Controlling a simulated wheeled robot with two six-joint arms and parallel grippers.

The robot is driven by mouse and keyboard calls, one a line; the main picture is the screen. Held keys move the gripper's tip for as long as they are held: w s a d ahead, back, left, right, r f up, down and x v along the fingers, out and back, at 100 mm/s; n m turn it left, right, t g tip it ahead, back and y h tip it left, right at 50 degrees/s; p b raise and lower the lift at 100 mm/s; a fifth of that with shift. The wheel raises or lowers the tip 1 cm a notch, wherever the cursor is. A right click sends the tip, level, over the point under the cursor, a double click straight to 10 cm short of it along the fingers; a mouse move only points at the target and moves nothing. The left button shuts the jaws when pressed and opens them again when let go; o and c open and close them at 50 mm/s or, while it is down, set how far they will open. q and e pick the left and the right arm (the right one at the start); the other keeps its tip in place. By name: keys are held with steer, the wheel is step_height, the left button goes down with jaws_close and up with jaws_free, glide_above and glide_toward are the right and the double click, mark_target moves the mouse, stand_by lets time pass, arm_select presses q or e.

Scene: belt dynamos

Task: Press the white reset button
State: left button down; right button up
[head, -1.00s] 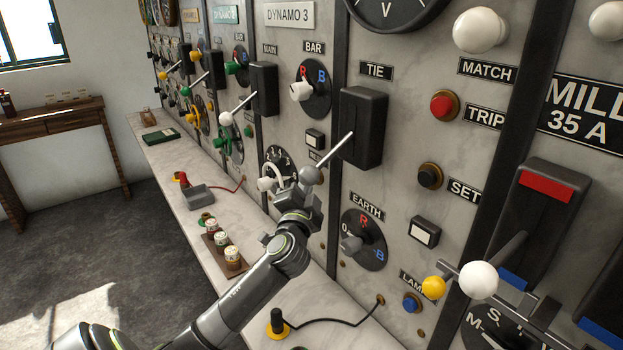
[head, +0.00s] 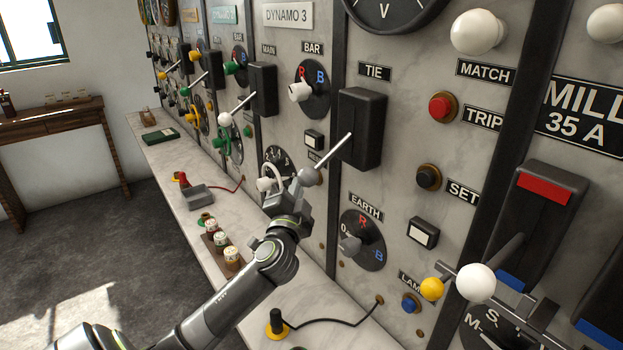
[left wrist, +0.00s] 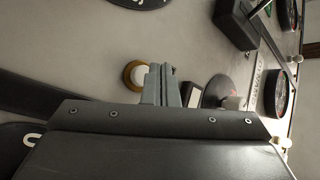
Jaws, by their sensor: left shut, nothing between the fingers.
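In the left wrist view a round white button (left wrist: 135,75) in a brass ring sits on the pale marble panel. My left gripper (left wrist: 160,72) is shut and empty, its fingertips just right of this button in the picture. I cannot tell whether they touch the panel. In the head view my left gripper (head: 290,200) is in front of the Dynamo 3 panel, below the grey ball of the TIE lever (head: 328,161). The round white button does not show there and seems hidden by the gripper. My right gripper is out of view.
The TIE switch box (head: 361,128) and the EARTH selector (head: 362,240) are close right of the gripper. A square white button (head: 423,233) is farther right, another (head: 313,139) above. The marble ledge (head: 205,270) below holds fuses (head: 222,240) and a cabled plug (head: 277,322).

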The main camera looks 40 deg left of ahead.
arm_select(q)
steer(key=shift+s+a, duration=0.2)
steer(key=shift+s, duration=0.5)
steer(key=shift+s+a, duration=0.2)
steer(key=shift+s, duration=0.5)
steer(key=shift+s+a, duration=0.2)
steer(key=shift+s, duration=0.5)
